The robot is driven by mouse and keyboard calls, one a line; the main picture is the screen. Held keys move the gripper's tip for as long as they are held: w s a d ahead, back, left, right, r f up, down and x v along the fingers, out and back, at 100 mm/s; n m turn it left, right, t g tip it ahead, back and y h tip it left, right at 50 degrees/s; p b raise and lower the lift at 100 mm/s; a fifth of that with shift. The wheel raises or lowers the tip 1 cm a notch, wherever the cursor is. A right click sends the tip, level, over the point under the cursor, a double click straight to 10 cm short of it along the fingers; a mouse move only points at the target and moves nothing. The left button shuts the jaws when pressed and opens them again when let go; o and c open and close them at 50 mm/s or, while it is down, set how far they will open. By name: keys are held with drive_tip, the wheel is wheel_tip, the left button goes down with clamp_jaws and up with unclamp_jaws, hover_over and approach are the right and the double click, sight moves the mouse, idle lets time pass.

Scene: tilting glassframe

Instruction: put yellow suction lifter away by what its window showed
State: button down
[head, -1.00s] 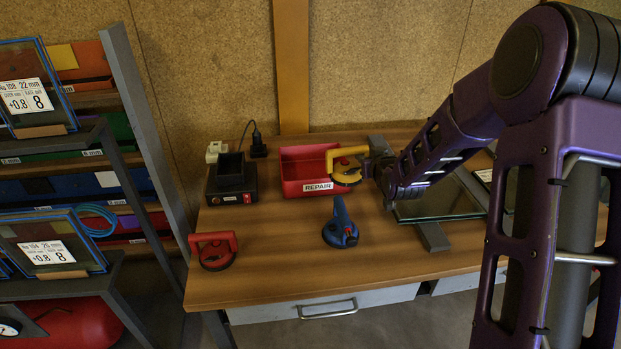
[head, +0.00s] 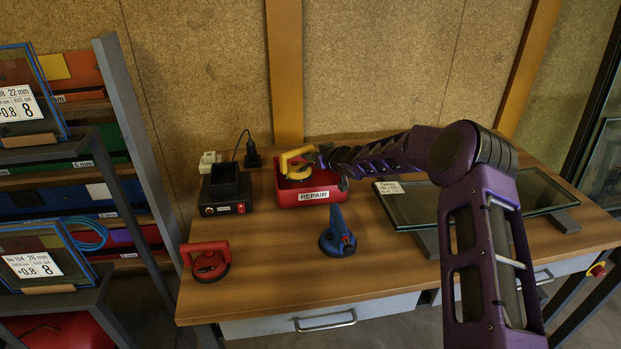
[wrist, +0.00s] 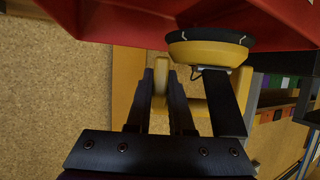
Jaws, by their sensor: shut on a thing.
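The yellow suction lifter (head: 296,158) is held by its handle in my gripper (head: 322,158) at the red REPAIR bin (head: 335,190). Its handle shows above the bin and its lower part overlaps the bin's inside; I cannot tell whether it touches the bottom. In the wrist view the fingers (wrist: 160,95) are shut around the yellow handle, and the lifter's round yellow cup body with a black rim (wrist: 208,48) lies against the red bin wall (wrist: 130,22). The lifter's window cannot be read in these frames.
A black socketed box (head: 225,188) with a plug and cord stands left of the bin. A red lifter (head: 207,262) and a blue lifter (head: 338,236) are on the table in front. Glass panes (head: 470,197) lie at right. A rack with framed glass (head: 40,255) stands at left.

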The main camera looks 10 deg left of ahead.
sight(311, 170)
drive_tip(key=shift+f+b, duration=0.55)
drive_tip(key=shift+f, duration=2.25)
drive_tip(key=shift+f, duration=0.1)
drive_tip(key=shift+f, duration=0.15)
drive_tip(key=c, duration=0.8)
unclamp_jaws()
